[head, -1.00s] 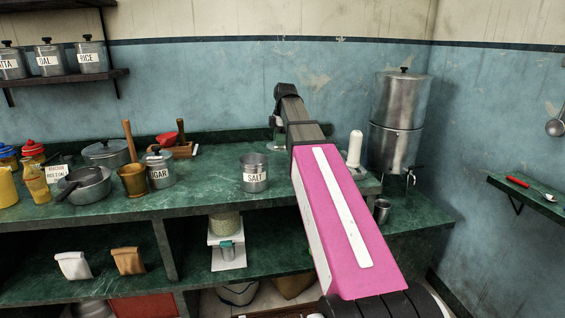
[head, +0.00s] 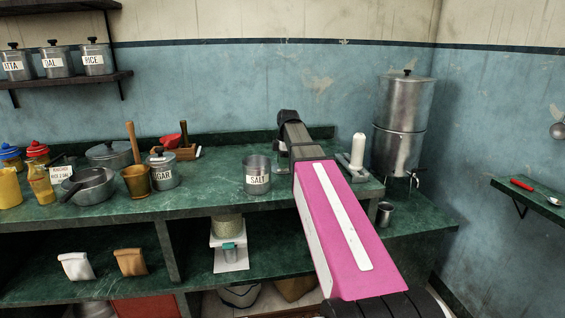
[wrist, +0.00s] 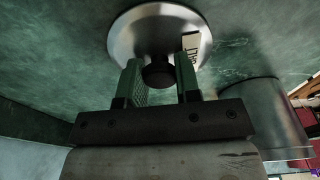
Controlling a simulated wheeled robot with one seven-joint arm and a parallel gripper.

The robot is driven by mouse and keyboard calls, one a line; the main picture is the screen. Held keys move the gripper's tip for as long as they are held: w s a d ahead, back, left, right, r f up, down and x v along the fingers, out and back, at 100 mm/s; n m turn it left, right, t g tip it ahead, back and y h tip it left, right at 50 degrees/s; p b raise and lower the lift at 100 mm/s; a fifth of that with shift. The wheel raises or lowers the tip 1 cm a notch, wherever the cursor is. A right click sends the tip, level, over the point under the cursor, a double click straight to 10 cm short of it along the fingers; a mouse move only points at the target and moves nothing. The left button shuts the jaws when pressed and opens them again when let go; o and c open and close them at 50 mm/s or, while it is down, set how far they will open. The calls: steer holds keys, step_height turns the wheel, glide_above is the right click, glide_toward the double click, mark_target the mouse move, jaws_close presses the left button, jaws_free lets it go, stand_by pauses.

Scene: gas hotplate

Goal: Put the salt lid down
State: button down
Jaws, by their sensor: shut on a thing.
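The salt lid (wrist: 125,35) is a round metal disc with a dark knob, seen in the wrist view. My gripper (wrist: 160,73) is shut on the knob, with one green finger on each side. A pale label with dark letters shows at the lid's right side. The lid is over the green counter; I cannot tell whether it touches it. The open salt canister (head: 257,176) stands upright on the counter, left of my arm in the head view. In the head view my arm hides most of the gripper and lid.
The sugar canister (head: 161,171), brass mortar (head: 137,182) and saucepan (head: 90,187) stand to the left. A white cylinder (head: 357,150) and a large steel water dispenser (head: 402,110) stand to the right of my arm. The counter (head: 215,170) between sugar and salt is clear.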

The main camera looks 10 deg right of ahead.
steer(key=shift+f, duration=0.15)
steer(key=c, duration=0.8)
jaws_free()
steer(key=shift+d+r, duration=0.25)
steer(key=shift+r, duration=1.8)
steer(key=shift+d+r, duration=0.2)
steer(key=shift+r, duration=1.85)
steer(key=shift+d+r, duration=0.25)
steer(key=shift+r, duration=1.8)
steer(key=shift+s, duration=0.1)
